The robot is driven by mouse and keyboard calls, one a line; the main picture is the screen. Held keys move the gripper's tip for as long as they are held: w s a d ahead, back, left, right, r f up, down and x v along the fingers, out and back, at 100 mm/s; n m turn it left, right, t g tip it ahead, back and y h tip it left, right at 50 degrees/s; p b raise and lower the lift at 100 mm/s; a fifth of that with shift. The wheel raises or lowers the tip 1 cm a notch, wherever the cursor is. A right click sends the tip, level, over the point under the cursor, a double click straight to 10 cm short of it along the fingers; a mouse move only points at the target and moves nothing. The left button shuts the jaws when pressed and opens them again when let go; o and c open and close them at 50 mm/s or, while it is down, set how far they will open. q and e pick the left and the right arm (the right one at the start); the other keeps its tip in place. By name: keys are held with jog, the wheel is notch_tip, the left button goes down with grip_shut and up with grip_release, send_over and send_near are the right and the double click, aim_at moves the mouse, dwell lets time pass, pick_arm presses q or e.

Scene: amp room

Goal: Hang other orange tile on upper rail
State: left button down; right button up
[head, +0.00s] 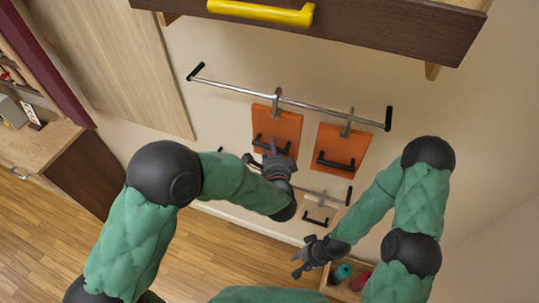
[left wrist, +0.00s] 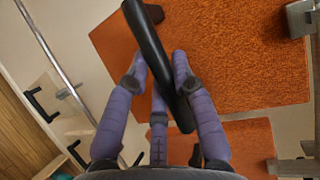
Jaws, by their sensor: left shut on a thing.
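The upper rail (head: 300,103) is a silver bar with black ends on the wall. The left orange tile (head: 284,124) is at this rail, its grey hook (head: 277,103) overlapping the bar; I cannot tell whether the hook bears on it. My left gripper (head: 272,152) is shut on this tile's black handle, which also shows between the purple fingers in the left wrist view (left wrist: 157,60). The right orange tile (head: 342,142) is at the upper rail by its hook (head: 348,122). My right gripper (head: 304,259) looks open and empty, low by the box.
A dark drawer front (head: 370,30) with a yellow handle juts out above. A wooden box (head: 343,291) holds a teal and a red item. Floor is clear at lower left.

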pick_arm(q)
jog(key=shift+w+d+f+b, duration=0.25)
jog(key=shift+w+f+b, duration=0.4)
jog(key=shift+w+b, duration=0.1)
jog(key=shift+w+d+f+b, duration=0.2)
jog(key=shift+w+f+b, duration=0.4)
jog(key=shift+w+f, duration=0.1)
jog(key=c, duration=1)
grip_release()
jog(key=shift+o, duration=0.2)
jog(key=shift+s, duration=0.1)
